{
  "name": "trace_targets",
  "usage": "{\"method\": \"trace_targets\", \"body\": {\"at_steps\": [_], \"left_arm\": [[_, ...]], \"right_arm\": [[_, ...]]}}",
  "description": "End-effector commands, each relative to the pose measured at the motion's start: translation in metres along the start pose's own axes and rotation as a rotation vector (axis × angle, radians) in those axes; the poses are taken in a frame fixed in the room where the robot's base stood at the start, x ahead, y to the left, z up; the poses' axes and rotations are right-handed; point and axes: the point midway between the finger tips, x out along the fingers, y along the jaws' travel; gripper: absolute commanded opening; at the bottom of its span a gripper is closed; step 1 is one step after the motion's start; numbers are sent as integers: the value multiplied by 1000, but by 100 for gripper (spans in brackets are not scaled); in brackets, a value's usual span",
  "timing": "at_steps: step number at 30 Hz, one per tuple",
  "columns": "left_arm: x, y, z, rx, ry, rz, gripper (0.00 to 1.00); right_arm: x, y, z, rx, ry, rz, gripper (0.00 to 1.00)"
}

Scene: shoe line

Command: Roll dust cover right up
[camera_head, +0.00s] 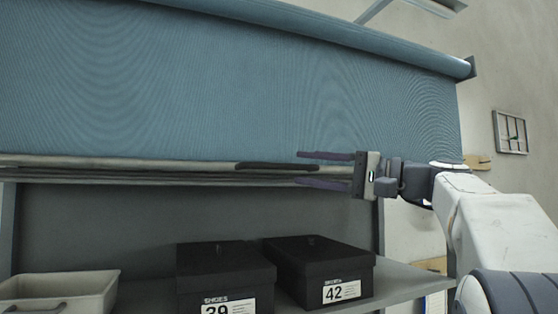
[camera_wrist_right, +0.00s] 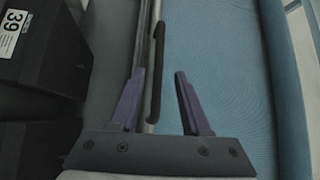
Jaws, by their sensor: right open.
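The blue dust cover (camera_head: 200,85) hangs from a roller at the top, and its pale bottom bar (camera_head: 120,164) hangs just above the shelf opening. A dark handle (camera_head: 272,166) sits on that bar. My right gripper (camera_head: 297,168) comes in from the right, open, one finger above and one below the bar at the handle's right end. In the right wrist view the handle (camera_wrist_right: 157,75) lies between the spread fingers (camera_wrist_right: 159,72), nearer the left finger, and the cover (camera_wrist_right: 220,70) fills the right side. My left gripper is not in view.
Black shoe boxes, size 39 (camera_head: 225,273) and size 42 (camera_head: 320,268), stand on the shelf below. A light bin (camera_head: 60,290) is at the lower left. The roller (camera_head: 370,38) runs along the top. A wall picture (camera_head: 510,132) hangs at right.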

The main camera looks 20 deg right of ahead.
Motion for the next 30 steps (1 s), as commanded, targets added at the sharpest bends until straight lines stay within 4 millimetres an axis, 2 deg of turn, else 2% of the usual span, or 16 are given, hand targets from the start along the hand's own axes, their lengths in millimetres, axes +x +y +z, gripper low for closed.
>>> {"method": "trace_targets", "body": {"at_steps": [1, 3, 9, 14, 21, 22, 25, 26, 30], "left_arm": [[-8, 1, 0, 0, 0, 0, 47], [-14, 1, -1, 0, 0, 0, 47], [-24, 2, -1, 1, 0, 0, 47], [-26, 2, -2, 1, 0, 0, 47], [-26, 2, -2, 2, 0, 0, 47], [-26, 2, -2, 2, 0, 0, 47], [-26, 2, -2, 2, 0, 0, 47], [-26, 2, -2, 2, 0, 0, 47], [-26, 2, -2, 1, 0, 0, 47]], "right_arm": [[13, -4, 2, 2, -6, 1, 47], [26, -4, 1, 2, -6, 1, 47], [54, -2, 1, 3, -5, 1, 47], [63, 0, 2, 1, -4, 2, 47], [64, 1, 2, 1, -3, 2, 47], [64, 1, 2, 1, -3, 2, 43], [64, 1, 2, 1, -3, 2, 5], [64, 1, 2, 1, -3, 2, 0], [64, 0, 2, 0, -3, 1, 0]]}}
